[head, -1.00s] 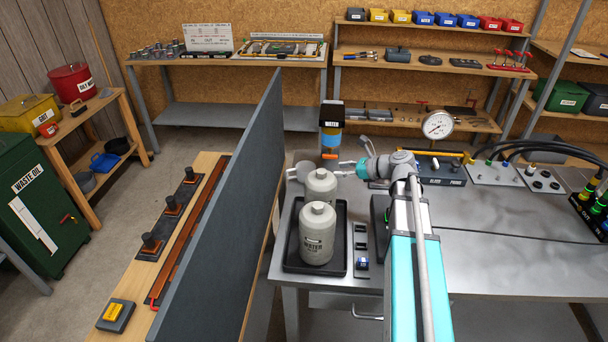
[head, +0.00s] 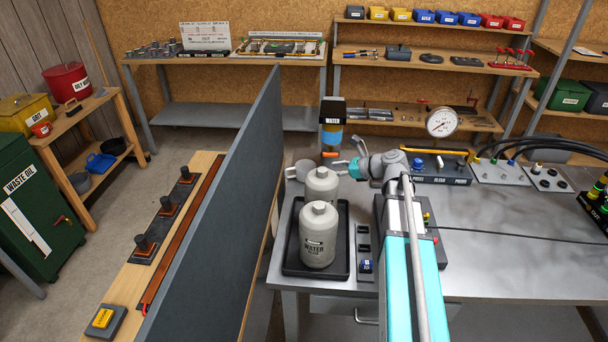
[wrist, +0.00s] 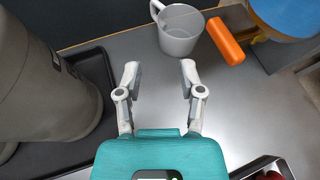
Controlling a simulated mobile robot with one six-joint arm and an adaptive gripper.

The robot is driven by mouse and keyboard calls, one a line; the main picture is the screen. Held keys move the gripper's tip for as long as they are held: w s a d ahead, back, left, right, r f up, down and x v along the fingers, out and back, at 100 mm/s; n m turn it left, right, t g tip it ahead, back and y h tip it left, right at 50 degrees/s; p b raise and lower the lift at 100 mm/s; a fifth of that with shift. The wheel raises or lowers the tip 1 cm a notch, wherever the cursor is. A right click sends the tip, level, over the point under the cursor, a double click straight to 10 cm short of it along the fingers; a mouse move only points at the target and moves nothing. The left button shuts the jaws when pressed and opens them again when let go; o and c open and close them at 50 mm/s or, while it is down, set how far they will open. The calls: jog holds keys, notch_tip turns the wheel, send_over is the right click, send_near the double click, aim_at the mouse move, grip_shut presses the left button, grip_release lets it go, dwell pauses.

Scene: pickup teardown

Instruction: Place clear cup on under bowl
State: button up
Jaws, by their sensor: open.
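The cup (wrist: 179,38) is a grey, see-through-looking mug with a side handle. It stands upright on the metal bench ahead of my gripper in the wrist view. In the head view the cup (head: 301,171) is partly hidden behind a bottle. My gripper (wrist: 157,66) is open and empty, its fingertips just short of the cup and apart from it. My gripper also shows in the head view (head: 341,169). The bowl (head: 332,136) is the blue part of the unit labelled WATER, with an orange piece (wrist: 226,40) low on it, beside the cup.
Two grey bottles (head: 317,236) stand in a black tray (head: 289,258), close to the gripper's left side. A tall grey panel (head: 222,215) borders the bench at left. A pressure gauge (head: 441,123) and a control block (head: 439,167) stand to the right.

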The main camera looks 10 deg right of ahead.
jog(key=b, duration=0.2)
send_near(299, 171)
jog(key=x, duration=0.3)
jog(key=shift+w+f, duration=0.2)
jog(key=shift+f, duration=0.1)
jog(key=shift+b+x, duration=1.15)
jog(key=shift+x, duration=1.55)
jog(key=shift+c, duration=0.3)
grip_shut()
